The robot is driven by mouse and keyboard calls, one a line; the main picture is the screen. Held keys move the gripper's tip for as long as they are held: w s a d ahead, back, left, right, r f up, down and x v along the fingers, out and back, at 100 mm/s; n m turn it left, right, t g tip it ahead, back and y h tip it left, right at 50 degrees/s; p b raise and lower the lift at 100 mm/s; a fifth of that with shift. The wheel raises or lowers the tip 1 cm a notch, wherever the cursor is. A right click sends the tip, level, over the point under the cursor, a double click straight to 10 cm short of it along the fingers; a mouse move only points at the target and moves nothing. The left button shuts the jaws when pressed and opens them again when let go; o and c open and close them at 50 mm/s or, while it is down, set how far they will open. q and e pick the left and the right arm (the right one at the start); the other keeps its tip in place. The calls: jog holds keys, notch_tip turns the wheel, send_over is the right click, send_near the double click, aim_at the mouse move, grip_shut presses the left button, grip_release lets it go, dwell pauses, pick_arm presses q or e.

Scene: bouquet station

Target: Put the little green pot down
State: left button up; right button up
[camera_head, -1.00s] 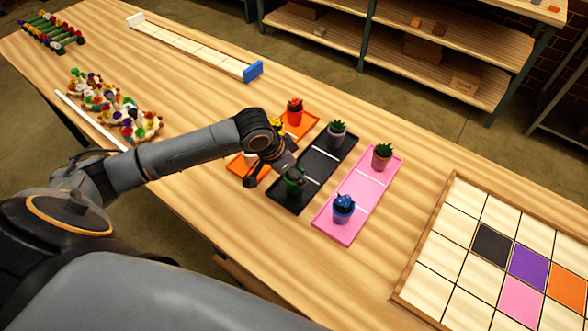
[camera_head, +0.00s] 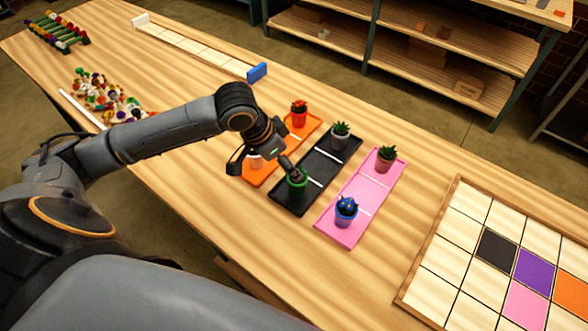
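The little green pot (camera_head: 298,187) stands upright on the near half of the black tray (camera_head: 286,204). Its top is partly covered by one finger of my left gripper (camera_head: 266,170). The gripper's fingers are spread wide apart, one over the green pot and the other to the left above the orange tray (camera_head: 251,180). I cannot tell whether the right-hand finger touches the pot. My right gripper is not in view.
A grey pot (camera_head: 340,139) stands at the black tray's far end. A red pot (camera_head: 299,117) and a partly hidden white pot (camera_head: 256,161) are on the orange tray.

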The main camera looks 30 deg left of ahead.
pick_arm(q)
jog(key=shift+v, duration=2.35)
jog(key=shift+f, duration=0.1)
